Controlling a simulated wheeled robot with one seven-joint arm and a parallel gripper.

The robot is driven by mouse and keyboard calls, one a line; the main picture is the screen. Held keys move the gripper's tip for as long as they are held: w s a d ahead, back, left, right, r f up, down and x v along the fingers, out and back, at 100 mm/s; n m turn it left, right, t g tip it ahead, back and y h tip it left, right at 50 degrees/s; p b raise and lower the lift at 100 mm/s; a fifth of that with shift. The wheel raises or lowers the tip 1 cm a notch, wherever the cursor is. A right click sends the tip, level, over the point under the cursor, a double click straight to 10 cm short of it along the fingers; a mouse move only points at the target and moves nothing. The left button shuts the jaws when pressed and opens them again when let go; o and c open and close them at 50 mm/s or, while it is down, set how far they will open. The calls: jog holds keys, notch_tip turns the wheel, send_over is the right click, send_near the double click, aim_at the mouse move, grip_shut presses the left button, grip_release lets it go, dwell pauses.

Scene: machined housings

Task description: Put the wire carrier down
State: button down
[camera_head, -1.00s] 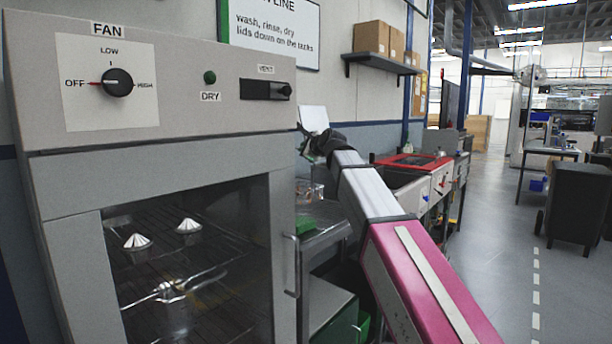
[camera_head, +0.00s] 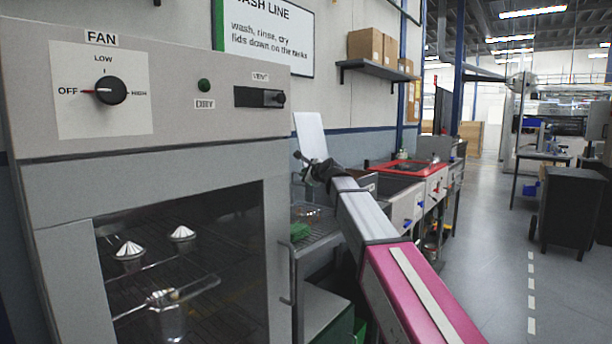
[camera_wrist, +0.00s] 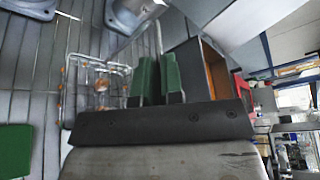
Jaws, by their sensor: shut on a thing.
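The wire carrier (camera_wrist: 97,88) is an open wire basket with small orange-brown spots along its wires, seen left of the fingers in the wrist view. In the head view it shows small (camera_head: 309,212) at the steel side table (camera_head: 330,237), below my gripper (camera_head: 312,168). In the wrist view the green fingers of my gripper (camera_wrist: 159,82) are close together, at a thin rod rising beside the basket. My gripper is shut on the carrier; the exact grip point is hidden. I cannot tell whether its bottom touches the surface.
A green block (camera_head: 300,231) lies on the side table and shows at left in the wrist view (camera_wrist: 15,150). A drying cabinet (camera_head: 150,190) stands close on the left. A white panel (camera_head: 310,135) is behind my gripper.

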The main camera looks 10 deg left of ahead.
jog(key=c, duration=1.2)
grip_release()
jog(key=shift+c, duration=0.2)
jog(key=v, duration=1.2)
jog(key=shift+r, duration=0.1)
